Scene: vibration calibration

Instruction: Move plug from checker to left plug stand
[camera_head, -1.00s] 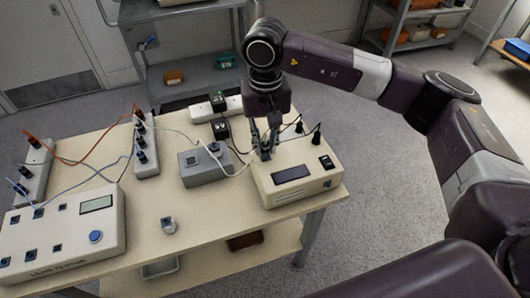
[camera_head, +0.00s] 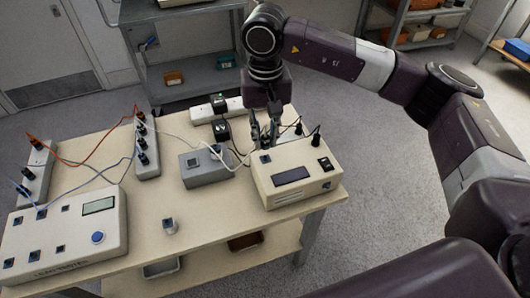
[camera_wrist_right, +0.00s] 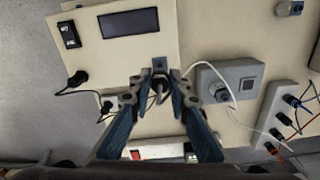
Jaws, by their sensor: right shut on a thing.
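My right gripper (camera_head: 265,142) is over the back left corner of the cream box with a dark display (camera_head: 303,187), which looks like the checker. Its fingers are shut on a small plug (camera_wrist_right: 160,88), mostly hidden between the fingertips. A small square socket (camera_head: 265,159) on the box top shows just in front of the fingertips. A grey box (camera_head: 207,175) with a plug on it stands to the left; it also shows in the right wrist view (camera_wrist_right: 243,68). I cannot tell which item is the left plug stand. My left gripper is not in view.
A white tester box (camera_head: 75,245) and socket strips (camera_head: 147,160) (camera_head: 37,175) with orange and blue wires stand at the left. White and black cables run near my right gripper. A small grey part (camera_head: 170,226) stands at the table's front, with bare tabletop around it.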

